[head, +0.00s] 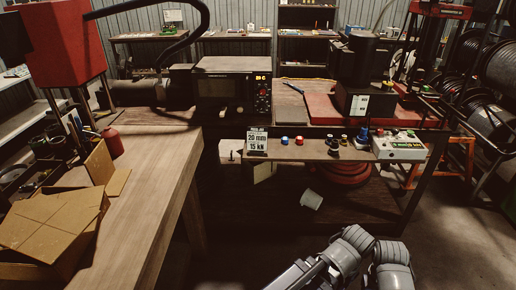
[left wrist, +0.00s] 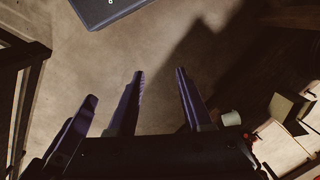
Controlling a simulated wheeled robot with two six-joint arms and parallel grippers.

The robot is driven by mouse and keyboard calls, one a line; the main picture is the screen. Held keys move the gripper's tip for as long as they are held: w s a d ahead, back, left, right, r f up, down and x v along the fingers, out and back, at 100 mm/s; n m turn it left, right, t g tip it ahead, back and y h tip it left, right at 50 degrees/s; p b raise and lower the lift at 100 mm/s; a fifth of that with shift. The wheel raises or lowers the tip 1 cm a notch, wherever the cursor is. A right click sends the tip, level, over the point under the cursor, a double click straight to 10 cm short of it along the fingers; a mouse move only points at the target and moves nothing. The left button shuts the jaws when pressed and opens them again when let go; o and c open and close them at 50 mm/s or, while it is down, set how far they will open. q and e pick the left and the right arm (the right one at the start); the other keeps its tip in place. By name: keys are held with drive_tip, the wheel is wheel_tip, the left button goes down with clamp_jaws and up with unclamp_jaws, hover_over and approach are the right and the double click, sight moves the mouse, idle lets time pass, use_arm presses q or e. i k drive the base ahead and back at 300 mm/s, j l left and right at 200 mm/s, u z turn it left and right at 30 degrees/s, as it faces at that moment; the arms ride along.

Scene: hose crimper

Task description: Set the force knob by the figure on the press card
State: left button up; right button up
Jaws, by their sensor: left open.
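The press card (head: 257,141) stands upright at the left of the bench's front shelf; its print seems to read "20 mm" and "15 kN". To its right are a blue knob or button (head: 285,140), a red one (head: 299,140), dark knob-like pieces (head: 333,145) and a larger blue piece (head: 362,134). I cannot tell which is the force knob, and no dial figures are legible. My left gripper (left wrist: 159,71) is open and empty above bare floor in the left wrist view, apart from all of these. My right gripper is not in view.
A dark instrument with a screen (head: 218,84) stands behind the shelf. A pale control box (head: 400,146) sits at its right end. A wooden table (head: 150,190) with cardboard boxes (head: 45,230) is at the left. A whitish cup (head: 311,199) is below the shelf. The floor in front is open.

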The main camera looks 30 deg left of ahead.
sight(395, 131)
drive_tip(key=i+l, duration=0.15)
drive_tip(key=i, duration=0.75)
drive_tip(key=i+l+z, duration=0.1)
drive_tip(key=i, duration=0.8)
drive_tip(key=l, duration=0.1)
